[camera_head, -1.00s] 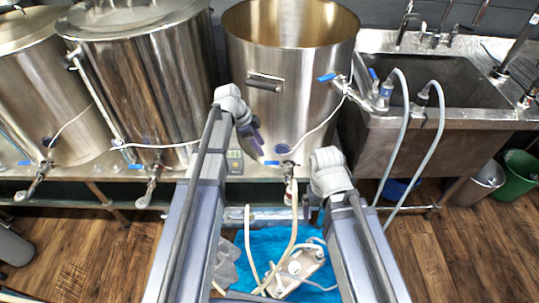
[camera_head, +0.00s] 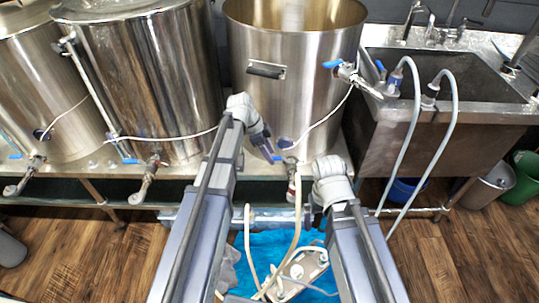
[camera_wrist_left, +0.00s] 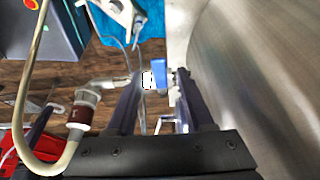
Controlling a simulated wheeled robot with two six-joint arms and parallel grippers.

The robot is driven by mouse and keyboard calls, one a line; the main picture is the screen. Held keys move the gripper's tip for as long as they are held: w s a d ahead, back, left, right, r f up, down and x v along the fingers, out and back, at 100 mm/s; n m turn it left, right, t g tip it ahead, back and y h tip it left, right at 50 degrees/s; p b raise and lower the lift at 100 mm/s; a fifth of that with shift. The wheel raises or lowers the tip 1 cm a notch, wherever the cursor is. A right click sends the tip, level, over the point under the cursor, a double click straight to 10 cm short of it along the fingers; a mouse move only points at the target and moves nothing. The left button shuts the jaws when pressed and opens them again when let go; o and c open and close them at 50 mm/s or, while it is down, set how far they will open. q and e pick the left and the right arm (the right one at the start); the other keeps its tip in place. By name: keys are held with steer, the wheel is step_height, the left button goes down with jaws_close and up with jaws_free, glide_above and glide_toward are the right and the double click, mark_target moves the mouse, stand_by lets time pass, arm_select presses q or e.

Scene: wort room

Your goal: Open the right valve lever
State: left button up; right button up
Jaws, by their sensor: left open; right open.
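The right kettle (camera_head: 290,110) is a tall steel pot with a low valve at its front. Its blue valve lever (camera_head: 279,158) shows just beyond my left gripper (camera_head: 268,150). In the left wrist view the blue lever (camera_wrist_left: 160,70) stands between the tips of my open left gripper (camera_wrist_left: 158,82), with a gap to each finger visible. My left gripper holds nothing. My right gripper (camera_head: 309,208) hangs low, right of the valve and hose; its fingers are mostly hidden by its wrist.
A second blue-handled valve (camera_head: 333,64) sits higher on the kettle. Two more kettles with valves stand left. A pale hose (camera_head: 297,215) drops from the low valve toward a blue mat (camera_head: 262,245) with a pump. A sink (camera_head: 395,140) stands right.

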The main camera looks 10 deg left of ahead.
arm_select(q)
steer(key=shift+c, duration=0.4)
jaws_close()
stand_by(0.9)
